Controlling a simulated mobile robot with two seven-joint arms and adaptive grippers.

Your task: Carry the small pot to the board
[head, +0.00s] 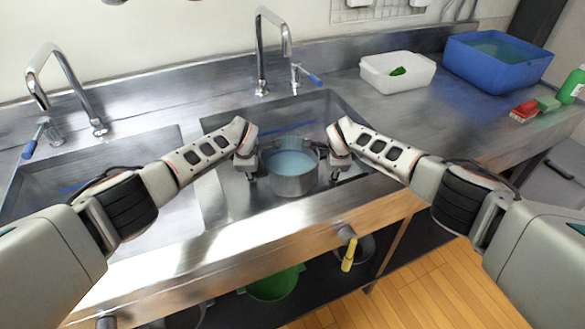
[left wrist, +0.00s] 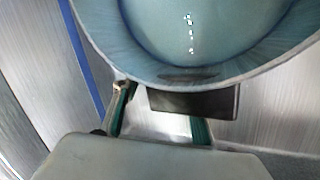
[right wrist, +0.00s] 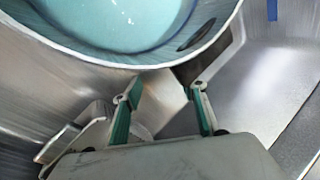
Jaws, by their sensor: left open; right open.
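The small pot (head: 291,182) stands in the right-hand sink basin, a grey metal pot with pale blue liquid inside. My left gripper (head: 251,174) is at its left side and my right gripper (head: 337,173) at its right side; both are open. In the left wrist view the pot's rim (left wrist: 150,80) fills the top, and a dark handle (left wrist: 195,102) lies by the open fingers. In the right wrist view the rim (right wrist: 120,62) is just beyond the open fingers (right wrist: 165,105), with a dark handle (right wrist: 188,72) close to the fingertips. I cannot make out the board.
A faucet (head: 261,50) rises behind the pot. An empty left basin (head: 110,185) lies beside it. A white tub (head: 397,78), blue tub (head: 480,68), red sponge (head: 524,112) and green bottle (head: 571,88) stand on the right counter. The counter's right front is clear.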

